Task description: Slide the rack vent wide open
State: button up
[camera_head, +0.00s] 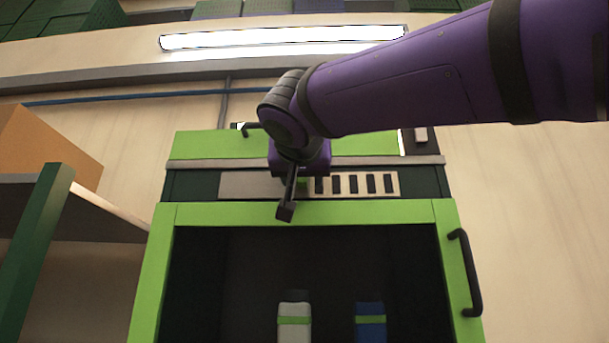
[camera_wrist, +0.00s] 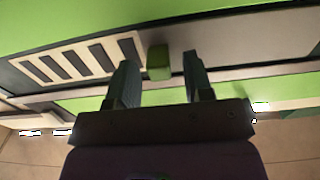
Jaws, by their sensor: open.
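The rack vent is a pale strip above the green-framed rack opening, with several dark slots (camera_head: 355,184) to the right of my gripper and a plain grey plate (camera_head: 243,185) to the left. In the wrist view the slots (camera_wrist: 80,62) lie left of my gripper. A small green knob (camera_wrist: 158,62) stands out from the vent; in the head view it is mostly hidden behind my gripper (camera_head: 288,205). In the wrist view my gripper (camera_wrist: 160,66) is open, with one finger on each side of the knob and visible gaps between.
The rack's green frame (camera_head: 310,212) surrounds a dark interior holding a white item (camera_head: 294,325) and a blue item (camera_head: 370,328), each with a green band. A black handle (camera_head: 468,272) is on the right frame. A shelf with an orange box (camera_head: 35,150) stands at left.

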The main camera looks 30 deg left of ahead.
jog(key=v, duration=1)
jog(key=shift+s+d, duration=0.25)
jog(key=w+d+f+m+g+h, duration=0.1)
jog(key=w+d+f+h, duration=0.2)
jog(key=w+d+f, duration=0.5)
jog(key=w+d+f+g+h, duration=0.15)
jog(key=d+f, duration=0.35)
jog(key=d, duration=0.7)
jog(key=w+d+f+m+g+h, duration=0.1)
jog(key=w+d+f+h, duration=0.4)
jog(key=d, duration=0.5)
jog(key=s+d+f+m+g, duration=0.1)
jog(key=s+d+f+g, duration=0.1)
jog(key=s+d+f, duration=0.3)
jog(key=s+d+f+m+g, duration=0.1)
jog(key=s+d+f, duration=0.4)
jog(key=d+f, duration=0.6)
jog(key=s+d+f+m+g, duration=0.2)
jog(key=s+d+f, duration=0.3)
jog(key=f, duration=0.8)
jog(key=d+g, duration=0.1)
jog(key=d, duration=0.2)
jog(key=shift+s+g, duration=0.15)
jog(key=shift+g, duration=0.2)
